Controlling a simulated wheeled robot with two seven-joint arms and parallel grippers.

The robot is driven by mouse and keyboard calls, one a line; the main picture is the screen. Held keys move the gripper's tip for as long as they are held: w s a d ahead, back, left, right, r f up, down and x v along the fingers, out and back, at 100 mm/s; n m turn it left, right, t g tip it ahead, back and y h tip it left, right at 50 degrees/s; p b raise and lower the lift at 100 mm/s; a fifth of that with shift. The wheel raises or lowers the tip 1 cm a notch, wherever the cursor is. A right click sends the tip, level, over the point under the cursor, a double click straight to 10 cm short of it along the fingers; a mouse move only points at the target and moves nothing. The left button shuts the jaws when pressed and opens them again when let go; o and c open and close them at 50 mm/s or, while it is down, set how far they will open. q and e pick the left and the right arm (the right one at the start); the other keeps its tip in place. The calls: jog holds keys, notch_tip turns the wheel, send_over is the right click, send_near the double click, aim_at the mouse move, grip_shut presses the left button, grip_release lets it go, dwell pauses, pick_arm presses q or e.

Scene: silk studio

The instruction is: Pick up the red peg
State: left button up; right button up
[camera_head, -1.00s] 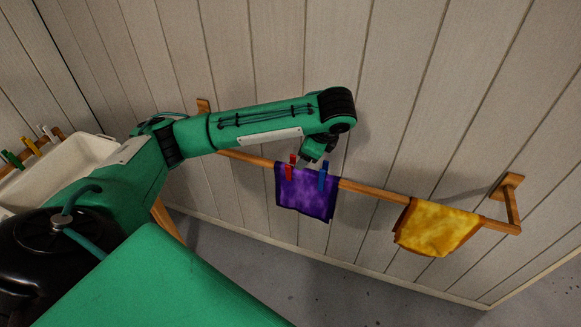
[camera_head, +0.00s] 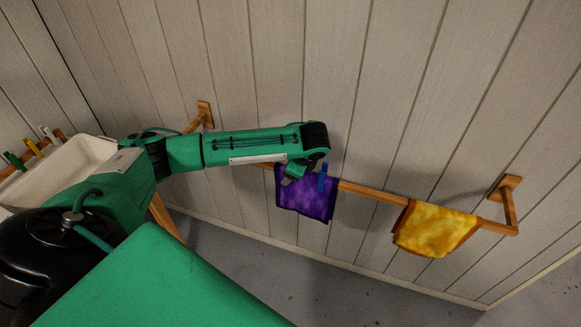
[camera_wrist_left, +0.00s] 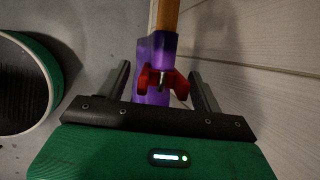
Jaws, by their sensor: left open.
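The red peg (camera_wrist_left: 162,79) is clipped on the purple cloth (camera_head: 306,203), which hangs over a wooden rail (camera_head: 372,190). In the left wrist view the peg lies between the two open fingers of my left gripper (camera_wrist_left: 161,85), with a gap on each side. In the head view my left gripper (camera_head: 290,178) is over the left part of the cloth and hides the red peg. A blue peg (camera_head: 322,178) is clipped on the same cloth, just right of my gripper. My right gripper is not in view.
A yellow cloth (camera_head: 435,230) hangs on the rail further right. A pale basin (camera_head: 62,170) stands at the left, with pegs of several colours on a wooden bar (camera_head: 40,150) behind it. The panelled wall is close behind the rail.

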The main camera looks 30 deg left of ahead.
pick_arm(q)
jog(key=shift+w+a+f, duration=0.15)
jog(key=shift+a+f, duration=0.15)
jog(key=shift+f, duration=0.35)
jog(key=c, duration=1)
jog(key=shift+c, duration=0.2)
jog(key=shift+r, duration=0.1)
jog(key=s+d+r, duration=0.1)
jog(key=s+r, duration=0.1)
jog(key=r, duration=0.6)
jog(key=s+d+r, duration=0.1)
jog(key=s+r, duration=0.1)
jog(key=r, duration=0.7)
jog(key=s+d, duration=0.2)
jog(key=d, duration=0.4)
jog(key=s+d+f+p, duration=0.1)
jog(key=s+d, duration=0.1)
jog(key=d, duration=0.5)
jog(key=shift+s, duration=0.3)
